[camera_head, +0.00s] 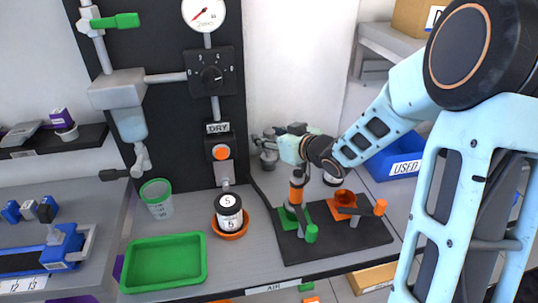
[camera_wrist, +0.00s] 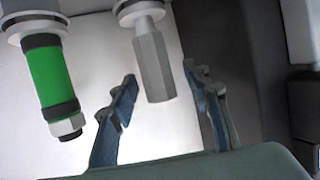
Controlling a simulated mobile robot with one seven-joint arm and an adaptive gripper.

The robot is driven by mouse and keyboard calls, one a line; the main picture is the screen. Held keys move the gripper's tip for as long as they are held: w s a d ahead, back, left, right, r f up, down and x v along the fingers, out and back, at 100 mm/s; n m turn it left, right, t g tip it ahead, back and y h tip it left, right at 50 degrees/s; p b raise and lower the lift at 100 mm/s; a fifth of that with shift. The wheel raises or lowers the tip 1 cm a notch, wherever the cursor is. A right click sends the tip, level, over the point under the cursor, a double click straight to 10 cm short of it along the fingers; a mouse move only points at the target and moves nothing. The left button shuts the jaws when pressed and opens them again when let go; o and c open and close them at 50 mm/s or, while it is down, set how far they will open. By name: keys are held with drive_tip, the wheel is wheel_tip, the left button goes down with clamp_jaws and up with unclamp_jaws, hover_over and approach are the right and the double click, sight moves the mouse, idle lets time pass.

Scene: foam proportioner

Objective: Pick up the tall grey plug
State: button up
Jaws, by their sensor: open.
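My gripper (camera_wrist: 160,76) is open, with one blue-grey finger on each side of the plug. Gaps show between the plug and both fingers. In the head view my gripper (camera_head: 262,140) is at the white wall, right of the black panel. A small grey shape sits by the fingers there; I cannot tell whether it is the plug.
A green cylinder with black bands (camera_wrist: 43,75) hangs left of the plug in the wrist view, close to the left finger. Below my gripper in the head view lies a black mat (camera_head: 350,240) with orange and green fittings. A green tray (camera_head: 163,287) stands at the front left.

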drive_tip(key=shift+c, duration=0.7)
clamp_jaws()
drive_tip(key=shift+r, duration=0.1)
